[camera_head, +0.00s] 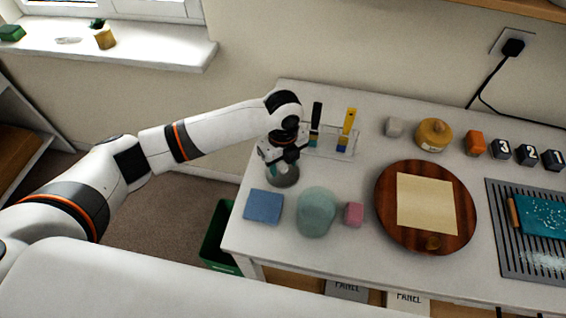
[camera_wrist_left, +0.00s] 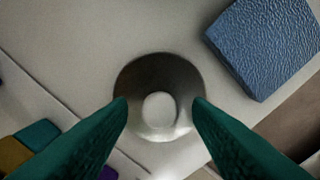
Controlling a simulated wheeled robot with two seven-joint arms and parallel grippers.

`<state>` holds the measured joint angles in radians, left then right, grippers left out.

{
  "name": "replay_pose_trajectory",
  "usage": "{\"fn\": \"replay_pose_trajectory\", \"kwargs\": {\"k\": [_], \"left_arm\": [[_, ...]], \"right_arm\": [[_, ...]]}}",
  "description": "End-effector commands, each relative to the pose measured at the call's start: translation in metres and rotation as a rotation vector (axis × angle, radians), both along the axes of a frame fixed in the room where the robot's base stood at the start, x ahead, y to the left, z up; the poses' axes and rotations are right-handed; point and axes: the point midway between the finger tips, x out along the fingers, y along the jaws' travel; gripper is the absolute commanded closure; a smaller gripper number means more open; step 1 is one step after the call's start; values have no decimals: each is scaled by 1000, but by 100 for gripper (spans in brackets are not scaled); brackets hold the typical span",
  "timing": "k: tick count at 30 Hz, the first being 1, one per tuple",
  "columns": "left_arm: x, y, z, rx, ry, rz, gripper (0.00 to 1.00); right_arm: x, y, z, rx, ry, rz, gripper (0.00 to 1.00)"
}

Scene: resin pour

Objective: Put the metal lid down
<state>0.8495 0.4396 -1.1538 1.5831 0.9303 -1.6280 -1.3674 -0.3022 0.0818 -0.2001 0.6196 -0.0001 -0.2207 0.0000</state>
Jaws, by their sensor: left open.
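The metal lid (camera_head: 284,181) is a round grey piece that appears to rest on the white table near its left end. In the left wrist view the lid (camera_wrist_left: 160,75) is a dark, shiny disc with a pale round knob in its middle. My left gripper (camera_head: 281,165) is right above the lid, pointing down. Its green fingers are open, one on each side of the knob, with a visible gap to it. The gripper partly covers the lid in the head view. My right gripper is not in view.
A blue textured square (camera_head: 264,206) lies close in front of the lid, with a pale green rounded item (camera_head: 316,211) to its right. A clear rack (camera_head: 343,149) with brushes stands just behind. A round wooden board (camera_head: 386,216) and a pink block (camera_head: 353,214) are further right.

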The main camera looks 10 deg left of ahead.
Motion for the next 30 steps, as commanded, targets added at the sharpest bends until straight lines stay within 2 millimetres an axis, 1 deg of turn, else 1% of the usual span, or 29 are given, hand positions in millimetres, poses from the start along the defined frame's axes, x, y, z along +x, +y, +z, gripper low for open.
{"fn": "replay_pose_trajectory", "kwargs": {"k": [5,12,16,18,21,30], "left_arm": [[2,0,31,-2,-6,-1,54],[1,-1,82,-2,-5,-2,54],[1,-1,102,-1,-3,0,54],[1,0,109,0,-3,0,54],[0,-1,114,-1,-1,-1,54],[0,-1,116,-1,-1,0,54]], "right_arm": [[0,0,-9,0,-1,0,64],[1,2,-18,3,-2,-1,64],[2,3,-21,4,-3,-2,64],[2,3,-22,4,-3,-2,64],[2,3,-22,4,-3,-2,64],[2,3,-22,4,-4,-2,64]]}}
